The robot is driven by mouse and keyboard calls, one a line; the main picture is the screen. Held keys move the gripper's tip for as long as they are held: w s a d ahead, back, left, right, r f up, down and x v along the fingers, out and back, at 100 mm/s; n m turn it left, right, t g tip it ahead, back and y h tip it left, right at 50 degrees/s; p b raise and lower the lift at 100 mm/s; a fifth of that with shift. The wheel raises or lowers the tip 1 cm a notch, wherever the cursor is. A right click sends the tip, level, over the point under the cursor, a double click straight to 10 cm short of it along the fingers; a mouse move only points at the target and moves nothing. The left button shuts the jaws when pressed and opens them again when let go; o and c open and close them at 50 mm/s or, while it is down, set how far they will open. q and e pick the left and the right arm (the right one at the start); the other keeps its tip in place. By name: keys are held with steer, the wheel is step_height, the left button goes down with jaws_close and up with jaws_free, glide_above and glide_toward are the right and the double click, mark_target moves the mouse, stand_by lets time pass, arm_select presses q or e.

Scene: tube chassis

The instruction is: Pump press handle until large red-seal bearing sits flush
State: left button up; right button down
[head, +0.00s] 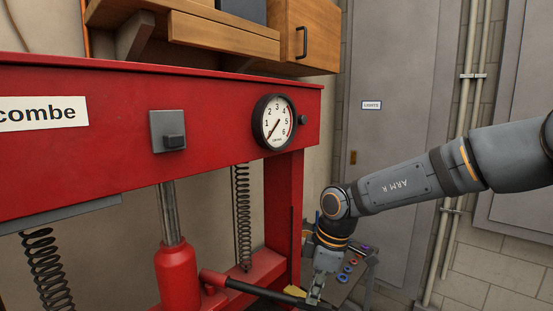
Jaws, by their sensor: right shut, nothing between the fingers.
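The red press (100,185) fills the left of the head view. Its jack (177,277) stands below the crossbeam, with the rod up at the beam. The press handle (250,289) is a dark bar with a red socket end, running from the jack to the lower right. My right gripper (315,291) points down at the handle's far end, shut with nothing between its fingers; whether it touches the bar I cannot tell. The large red-seal bearing and its seat cannot be made out. My left gripper is out of view.
The gauge (273,122) needle points low left, near the scale's bottom. A small bench (345,292) behind my right gripper holds several small coloured rings. Return springs (242,215) hang in the press frame. A wooden cabinet (300,35) is above, a grey door (390,130) behind.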

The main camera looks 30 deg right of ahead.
step_height(320, 180, down, 6)
steer(key=b, duration=0.6)
step_height(320, 180, up, 15)
steer(key=p, duration=1.6)
steer(key=shift+r, duration=0.2)
steer(key=shift+f, duration=0.1)
steer(key=shift+f, duration=0.1)
stand_by(2.6)
